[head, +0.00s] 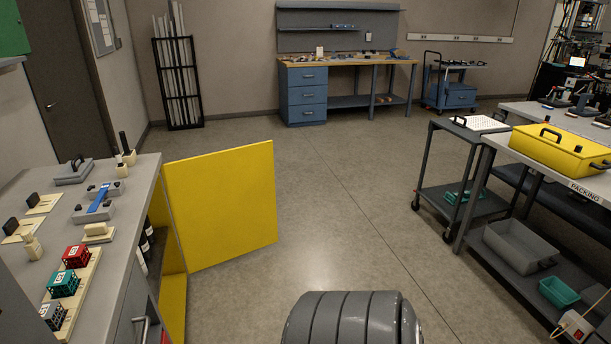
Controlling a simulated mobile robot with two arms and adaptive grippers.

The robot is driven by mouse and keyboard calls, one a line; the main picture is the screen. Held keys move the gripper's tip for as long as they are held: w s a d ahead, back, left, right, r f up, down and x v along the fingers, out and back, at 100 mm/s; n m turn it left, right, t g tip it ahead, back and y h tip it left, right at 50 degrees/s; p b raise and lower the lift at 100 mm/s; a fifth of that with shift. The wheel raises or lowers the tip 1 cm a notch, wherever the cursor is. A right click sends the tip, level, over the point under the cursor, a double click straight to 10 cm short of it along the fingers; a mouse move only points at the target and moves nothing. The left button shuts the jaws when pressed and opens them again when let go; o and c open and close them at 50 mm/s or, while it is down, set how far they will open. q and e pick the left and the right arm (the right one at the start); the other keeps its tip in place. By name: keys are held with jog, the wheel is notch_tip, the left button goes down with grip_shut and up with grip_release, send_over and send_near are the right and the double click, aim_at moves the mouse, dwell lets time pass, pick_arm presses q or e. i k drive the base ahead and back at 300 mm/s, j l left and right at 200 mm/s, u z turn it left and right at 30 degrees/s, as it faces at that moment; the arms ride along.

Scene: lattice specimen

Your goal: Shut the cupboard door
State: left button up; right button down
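The yellow cupboard door (222,203) stands wide open, swung out from the left bench into the room. The cupboard (173,304) is under the grey benchtop, with a yellow inside and dark bottles (146,245) standing within. The door hides part of the opening. No handle shows on the face of the door that I see. Neither of my grippers is in view, so nothing shows touching the door.
The left benchtop (135,190) holds small crates, blocks and fixtures. The floor (330,220) right of the door is clear. A grey cart (465,130) and a packing table (530,150) with a yellow case (562,150) stand at right. A blue workbench (345,62) is at the back.

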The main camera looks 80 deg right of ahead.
aim_at(223, 204)
jog(key=l+z, duration=0.75)
jog(key=z, duration=0.15)
jog(key=i+l+z, duration=0.2)
jog(key=l+z, duration=0.25)
jog(key=i+l, duration=0.2)
jog(key=l, duration=0.2)
jog(key=i+l+z, duration=0.1)
jog(key=l, duration=0.25)
jog(key=i+l+u, duration=0.25)
jog(key=i+l, duration=0.9)
jog(key=i, duration=0.15)
